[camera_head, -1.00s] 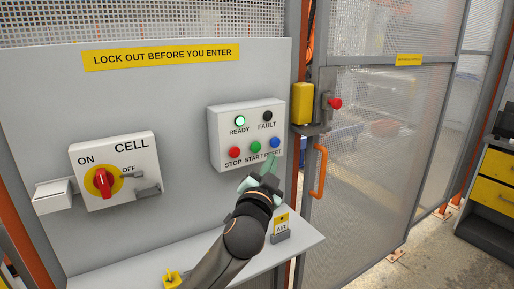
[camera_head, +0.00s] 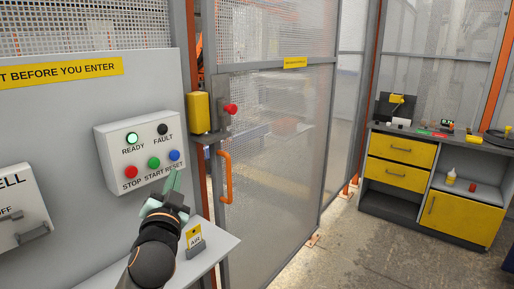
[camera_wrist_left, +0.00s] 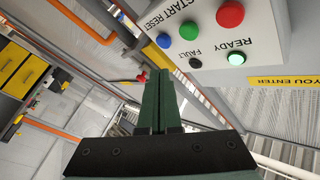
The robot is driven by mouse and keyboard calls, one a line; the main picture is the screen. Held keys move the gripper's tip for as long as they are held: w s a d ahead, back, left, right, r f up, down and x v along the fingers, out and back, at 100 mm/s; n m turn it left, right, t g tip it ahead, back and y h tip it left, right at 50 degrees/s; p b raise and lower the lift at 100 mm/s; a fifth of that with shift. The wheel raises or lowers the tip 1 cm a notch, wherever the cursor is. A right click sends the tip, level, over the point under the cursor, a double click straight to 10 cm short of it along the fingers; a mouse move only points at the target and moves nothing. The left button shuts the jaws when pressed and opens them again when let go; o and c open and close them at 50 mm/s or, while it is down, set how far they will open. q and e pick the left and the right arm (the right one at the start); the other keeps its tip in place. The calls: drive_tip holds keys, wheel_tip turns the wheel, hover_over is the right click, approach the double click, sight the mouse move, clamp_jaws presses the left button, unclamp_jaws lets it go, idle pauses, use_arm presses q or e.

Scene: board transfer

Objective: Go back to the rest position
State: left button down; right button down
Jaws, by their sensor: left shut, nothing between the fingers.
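My left gripper (camera_head: 174,178) is shut and empty in the head view. Its green fingers point up, in front of or just below the lower right corner of the grey button box (camera_head: 108,152). Whether they touch the box cannot be told. In the left wrist view the two fingers (camera_wrist_left: 158,85) lie together with nothing between them, and the box (camera_wrist_left: 275,18) shows upside down above right of them. The READY lamp (camera_head: 132,139) is lit green and the FAULT lamp (camera_head: 162,129) is dark. My right gripper is not in view.
A small shelf (camera_head: 222,245) with a yellow AIR tag (camera_head: 194,237) lies right of my left arm. A mesh gate (camera_head: 275,150) with an orange handle (camera_head: 226,177) stands beyond. A workbench with yellow drawers (camera_head: 400,149) is at the right. The floor (camera_head: 350,245) between is clear.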

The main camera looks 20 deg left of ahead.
use_arm(q)
drive_tip(key=s+d+f+m+g+h, duration=0.1)
drive_tip(key=s+d+f+h, duration=0.15)
drive_tip(key=f, duration=0.55)
drive_tip(key=s+d+f+g+h+p, duration=0.1)
drive_tip(key=d+f+g+h, duration=0.15)
drive_tip(key=f, duration=0.65)
drive_tip(key=s+d+f+m+g+h, duration=0.1)
drive_tip(key=d+f, duration=0.2)
drive_tip(key=f, duration=0.5)
drive_tip(key=s+d+f+n+g+h, duration=0.1)
drive_tip(key=s+d+f, duration=0.3)
drive_tip(key=s+f, duration=0.5)
drive_tip(key=s+d+f+n+g+h+p, duration=0.1)
drive_tip(key=s+d+f+n+g+h, duration=0.1)
drive_tip(key=s+f, duration=0.7)
drive_tip(key=s+d+g, duration=0.1)
drive_tip(key=s+d, duration=0.1)
drive_tip(key=s, duration=0.1)
drive_tip(key=shift+f+h, duration=0.3)
drive_tip(key=shift+h, duration=0.1)
